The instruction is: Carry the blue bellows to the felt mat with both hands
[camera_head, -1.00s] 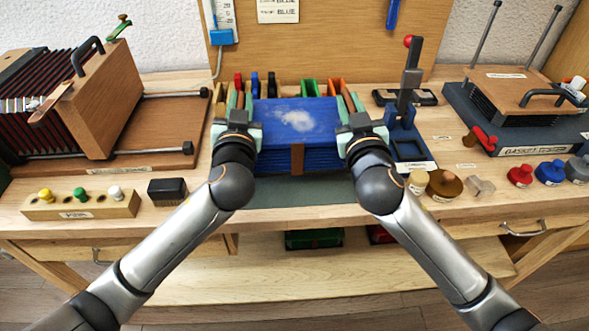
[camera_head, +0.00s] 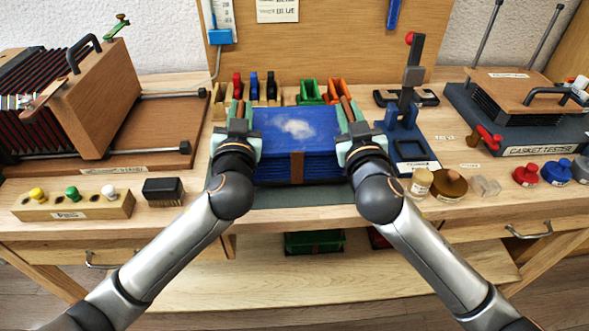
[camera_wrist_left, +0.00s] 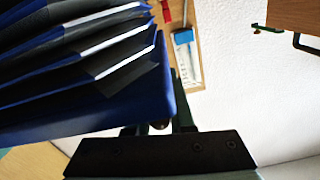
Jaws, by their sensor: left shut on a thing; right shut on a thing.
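The blue bellows (camera_head: 294,140) is at the middle of the workbench in the head view, with a pale dusty patch on top and a brown strap at its front. My left gripper (camera_head: 238,128) is shut on its left end and my right gripper (camera_head: 352,128) is shut on its right end. In the left wrist view the bellows (camera_wrist_left: 85,75) shows dark and blue folds with white edges, close to the jaws. The grey-green felt mat (camera_head: 290,194) shows along the front below the bellows. The bellows hides most of the mat, and I cannot tell whether they touch.
A large bellows on a wooden stand (camera_head: 105,95) is at the left and a gasket tester (camera_head: 525,115) at the right. Colored clips (camera_head: 255,88) stand behind. A blue clamp stand (camera_head: 405,135), a brush (camera_head: 164,190) and a knob block (camera_head: 72,206) are nearby.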

